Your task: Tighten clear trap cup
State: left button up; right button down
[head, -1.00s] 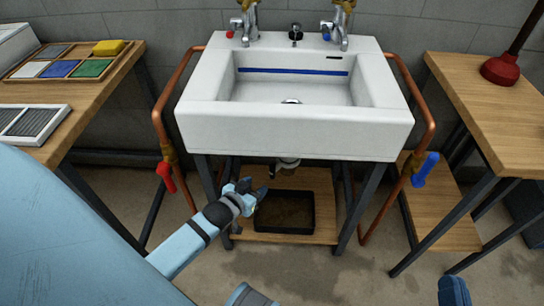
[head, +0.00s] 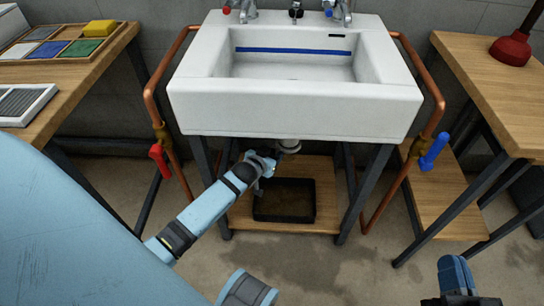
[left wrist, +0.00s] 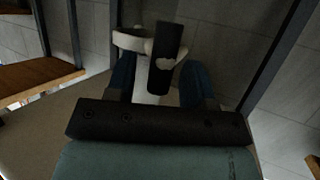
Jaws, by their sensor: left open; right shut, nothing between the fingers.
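In the left wrist view, the two blue fingers (left wrist: 153,88) stand either side of a pale upright part (left wrist: 148,98), probably the trap's lower body or cup. I cannot tell whether they touch it. A dark upright bar (left wrist: 167,50) covers part of it. The clear cup cannot be made out in the head view. My right gripper (head: 455,272) is shut and empty at the lower right.
A black tray (head: 285,215) sits on the wooden shelf under the white sink (head: 295,105). Copper pipes with a red valve handle (head: 160,160) and a blue one (head: 434,152) flank the sink legs. Wooden benches stand left (head: 75,75) and right (head: 490,95).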

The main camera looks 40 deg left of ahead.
pick_arm(q)
jog(key=shift+w+f, duration=0.1)
jog(key=shift+w, duration=0.2)
grip_shut()
